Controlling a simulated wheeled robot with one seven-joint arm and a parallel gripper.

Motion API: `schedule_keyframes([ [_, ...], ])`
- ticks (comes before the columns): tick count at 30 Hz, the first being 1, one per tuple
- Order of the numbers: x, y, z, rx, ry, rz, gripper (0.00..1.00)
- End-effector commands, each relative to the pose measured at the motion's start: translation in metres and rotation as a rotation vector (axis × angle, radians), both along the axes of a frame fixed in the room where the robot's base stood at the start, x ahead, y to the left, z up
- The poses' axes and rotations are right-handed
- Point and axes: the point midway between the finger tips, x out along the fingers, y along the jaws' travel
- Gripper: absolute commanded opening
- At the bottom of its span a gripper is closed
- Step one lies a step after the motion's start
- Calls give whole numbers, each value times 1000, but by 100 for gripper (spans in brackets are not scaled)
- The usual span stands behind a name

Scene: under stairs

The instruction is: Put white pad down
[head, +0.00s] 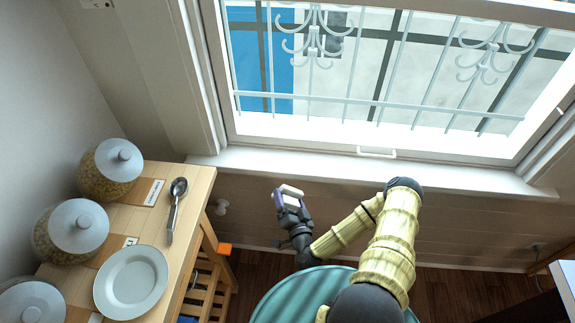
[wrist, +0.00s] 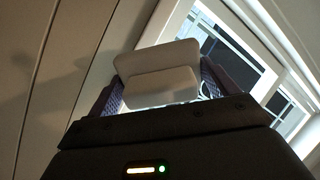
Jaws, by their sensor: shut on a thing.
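The white pad (head: 291,191) is a small pale block at the end of my gripper (head: 285,200) in the head view. The gripper is shut on it and holds it in the air in front of the wall below the window. In the wrist view the white pad (wrist: 160,85) sits between the two dark fingers (wrist: 160,98), with its broad pale face towards the camera. The pad appears tilted in the wrist view. No surface touches the pad in either view.
A wooden table (head: 200,185) at left holds a white plate (head: 131,282), a spoon (head: 175,207) and several lidded jars (head: 112,170). A white window sill (head: 300,170) runs behind my gripper. A bare strip of tabletop lies around the spoon.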

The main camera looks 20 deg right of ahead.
Motion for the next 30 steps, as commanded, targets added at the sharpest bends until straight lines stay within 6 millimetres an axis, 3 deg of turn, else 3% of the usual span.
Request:
schedule_keyframes([
  [20, 4, 2, -4, -3, 15, 46, 67],
  [30, 19, 10, -48, -43, 179, 377, 67],
])
